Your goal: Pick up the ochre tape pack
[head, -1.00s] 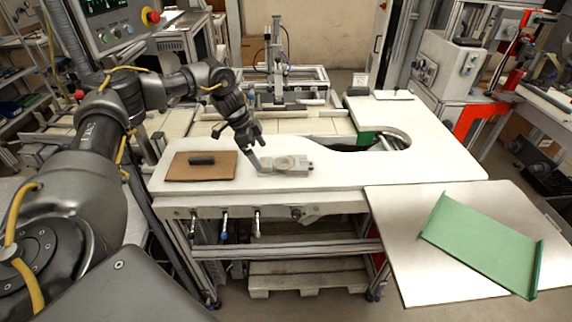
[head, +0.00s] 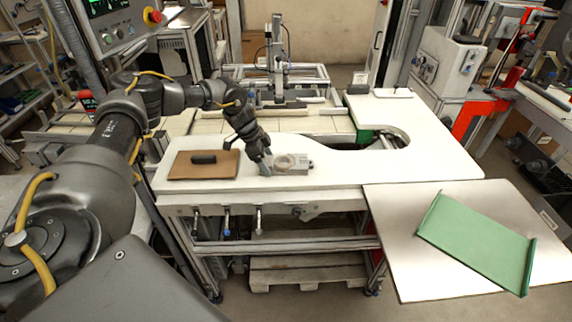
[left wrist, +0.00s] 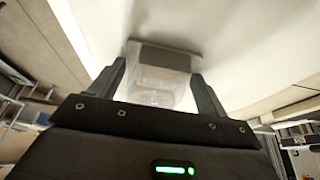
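The tape pack (head: 291,164) is a pale, see-through pack with a beige ring inside, lying on the white worktop (head: 350,178). Its ochre colour shows only faintly. My left gripper (head: 267,164) is low over the worktop at the pack's left end in the head view. In the left wrist view the pack (left wrist: 160,62) lies ahead between the two fingers of the left gripper (left wrist: 160,84), which are spread apart. The near part of the pack reaches between the fingers; I cannot tell whether either finger touches it. My right gripper is out of view.
A brown board (head: 190,172) with a dark bar (head: 203,159) lies left of the gripper. A green tray (head: 478,240) rests on a metal table (head: 400,275) at the right. The worktop has a curved cutout behind the pack. Worktop right of the pack is clear.

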